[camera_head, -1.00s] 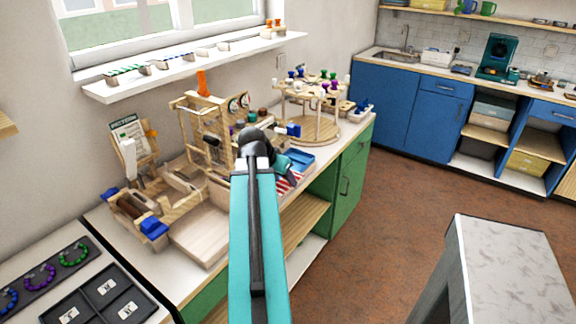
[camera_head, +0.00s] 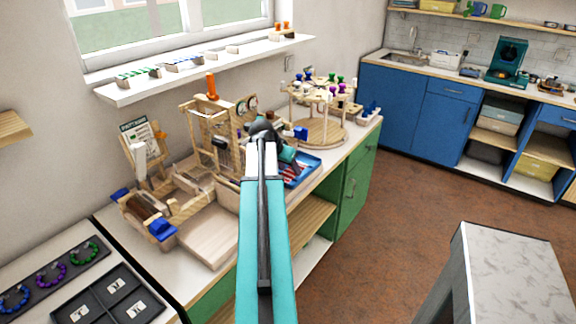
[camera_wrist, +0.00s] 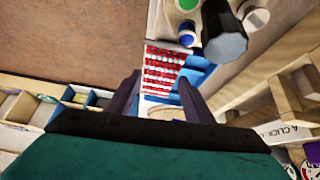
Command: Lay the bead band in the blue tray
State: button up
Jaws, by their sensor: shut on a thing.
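The bead band (camera_wrist: 163,68), rows of red and white beads, lies between the two fingers of my gripper (camera_wrist: 160,80) in the wrist view. My gripper is shut on it. The blue tray (camera_wrist: 197,74) shows beside and beneath the band. In the head view the tray (camera_head: 312,171) is on the bench right of the wooden loom, with part of the red and white band (camera_head: 290,179) seen over it. My wrist and arm hide the fingertips there. I cannot tell whether the band touches the tray floor.
A wooden frame (camera_head: 212,135) stands close left of my wrist. A round wooden rack with coloured knobs (camera_head: 322,132) stands behind the tray. A dark cylinder (camera_wrist: 225,35) rises near the fingers in the wrist view. Open floor (camera_head: 370,235) lies right of the bench.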

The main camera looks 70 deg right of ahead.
jog(key=shift+w+d+f+p, duration=0.1)
jog(key=shift+w+d+p, duration=0.25)
jog(key=shift+d, duration=0.7)
jog(key=shift+w+d+f+p, duration=0.1)
jog(key=shift+w+d+p, duration=0.1)
jog(key=shift+w+d, duration=0.6)
jog(key=shift+w+d+f+p, duration=0.1)
jog(key=shift+w+d+p, duration=0.15)
jog(key=shift+d, duration=1.05)
jog(key=shift+s+f, duration=0.1)
jog(key=shift+f, duration=0.05)
jog(key=shift+f+p, duration=0.7)
jog(key=shift+f, duration=0.9)
jog(key=shift+f, duration=0.15)
jog(key=o, duration=1.2)
jog(key=shift+o, duration=0.2)
jog(key=shift+r, duration=0.2)
jog(key=b+v, duration=0.2)
jog(key=v, duration=1)
